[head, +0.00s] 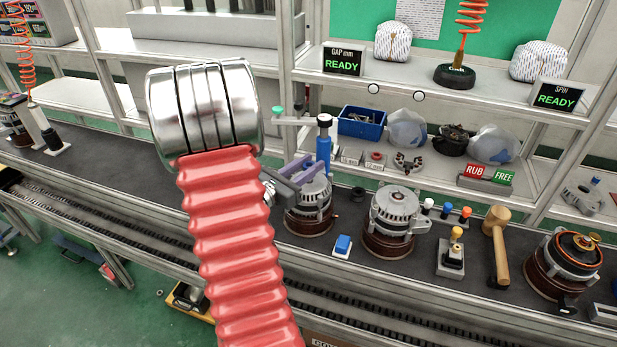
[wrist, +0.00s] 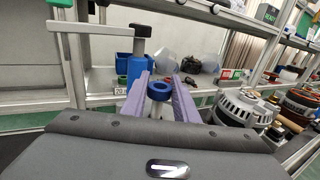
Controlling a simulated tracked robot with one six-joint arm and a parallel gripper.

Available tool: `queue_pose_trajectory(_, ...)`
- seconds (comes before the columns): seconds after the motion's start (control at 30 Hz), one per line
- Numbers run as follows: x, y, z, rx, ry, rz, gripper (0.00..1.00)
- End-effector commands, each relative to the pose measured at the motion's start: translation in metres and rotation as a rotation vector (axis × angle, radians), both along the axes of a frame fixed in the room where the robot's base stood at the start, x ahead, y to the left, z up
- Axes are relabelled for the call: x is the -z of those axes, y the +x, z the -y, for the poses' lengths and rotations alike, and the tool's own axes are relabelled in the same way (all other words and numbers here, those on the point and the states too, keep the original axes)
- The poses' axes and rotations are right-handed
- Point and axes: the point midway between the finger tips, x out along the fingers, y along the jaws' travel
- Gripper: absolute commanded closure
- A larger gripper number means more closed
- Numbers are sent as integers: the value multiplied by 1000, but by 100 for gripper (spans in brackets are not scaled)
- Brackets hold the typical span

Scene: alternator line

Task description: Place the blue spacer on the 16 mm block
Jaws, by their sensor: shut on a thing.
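My gripper (wrist: 160,82) has two purple fingers and is shut on the blue spacer (wrist: 159,91), a small ring with a dark hole, in the wrist view. In the head view my gripper (head: 294,181) is partly hidden behind my red arm sleeve, and the spacer cannot be made out there. Small grey blocks stand on the lower shelf beyond the gripper, one plain block (head: 350,157) and one with a red ring (head: 375,159). Their markings are too small to read in the head view, so I cannot tell which is the 16 mm block. The held spacer is apart from them.
A blue post with a dark knob (head: 323,145) stands just beyond the gripper and looms close in the wrist view (wrist: 140,62). A blue bin (head: 361,122) sits behind the blocks. Alternators (head: 395,215) and a mallet (head: 497,240) stand on the near line.

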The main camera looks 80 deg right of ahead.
Motion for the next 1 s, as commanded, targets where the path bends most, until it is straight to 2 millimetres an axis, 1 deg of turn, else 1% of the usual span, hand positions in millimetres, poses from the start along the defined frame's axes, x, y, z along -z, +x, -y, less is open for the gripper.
queue_pose_trajectory(0.2, 0, 0, 0, 0, 0, 1, 95)
queue_pose_trajectory(0.3, 3, 0, 0, 0, 0, 0, 95)
queue_pose_trajectory(0.37, 7, 0, 0, 0, 0, -1, 95)
queue_pose_trajectory(0.6, 32, 0, 0, 0, 2, -1, 95)
queue_pose_trajectory(0.7, 36, 0, 0, 0, -1, 0, 95)
queue_pose_trajectory(1.0, 37, 0, 0, 0, -1, 0, 95)
